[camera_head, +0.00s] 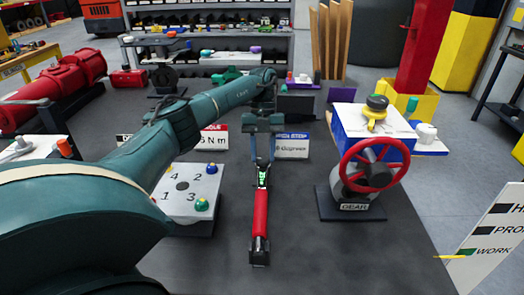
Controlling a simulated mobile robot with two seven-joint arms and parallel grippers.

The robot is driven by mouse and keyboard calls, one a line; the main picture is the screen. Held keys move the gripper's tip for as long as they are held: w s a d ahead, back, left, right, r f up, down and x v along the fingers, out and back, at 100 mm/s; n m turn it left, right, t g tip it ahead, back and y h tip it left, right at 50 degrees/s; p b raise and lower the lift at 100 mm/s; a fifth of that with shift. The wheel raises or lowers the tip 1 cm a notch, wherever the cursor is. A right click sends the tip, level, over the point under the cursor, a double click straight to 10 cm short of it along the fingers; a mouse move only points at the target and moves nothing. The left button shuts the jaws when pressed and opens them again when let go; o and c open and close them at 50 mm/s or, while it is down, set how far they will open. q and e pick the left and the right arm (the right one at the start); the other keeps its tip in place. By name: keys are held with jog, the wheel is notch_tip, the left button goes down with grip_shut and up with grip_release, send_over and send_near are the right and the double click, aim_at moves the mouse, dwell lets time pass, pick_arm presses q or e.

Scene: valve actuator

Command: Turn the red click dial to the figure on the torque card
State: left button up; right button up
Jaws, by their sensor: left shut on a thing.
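My left gripper (263,158) reaches in over the dark bench and points down. It is shut on the upper end of a long tool with a red sleeve (260,212), a small green readout near the jaws and a black end towards me. I cannot make out a separate red click dial or its scale; the red sleeve is the closest match. My right gripper is out of view.
A gear unit with a red handwheel (374,164) stands right of the tool. A numbered plate (181,212) with coloured knobs lies to the left, partly behind my arm. A blue-headed card (291,146) stands behind the gripper. The dark bench (330,258) is clear at front right.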

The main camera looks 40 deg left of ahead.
pick_arm(q)
jog(key=m+y, duration=0.1)
jog(key=m, duration=0.1)
jog(key=shift+w+d+m+g, duration=0.1)
jog(key=shift+d+m+g, duration=0.05)
jog(key=shift+m+g, duration=0.2)
jog(key=m, duration=0.2)
jog(key=m+y, duration=0.1)
jog(key=shift+d+r+m+g, duration=0.1)
jog(key=shift+d+m+g, duration=0.05)
jog(key=shift+m+g, duration=0.15)
jog(key=shift+m+y+p, duration=0.3)
jog(key=shift+m+y, duration=0.2)
jog(key=shift+m, duration=0.45)
jog(key=shift+d+m+y, duration=0.1)
jog(key=shift+m+y, duration=0.2)
jog(key=shift+m, duration=0.5)
jog(key=shift+m+p, duration=0.3)
jog(key=shift+m, duration=0.1)
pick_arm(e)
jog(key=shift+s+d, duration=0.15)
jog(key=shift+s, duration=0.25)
pick_arm(q)
jog(key=shift+y, duration=0.3)
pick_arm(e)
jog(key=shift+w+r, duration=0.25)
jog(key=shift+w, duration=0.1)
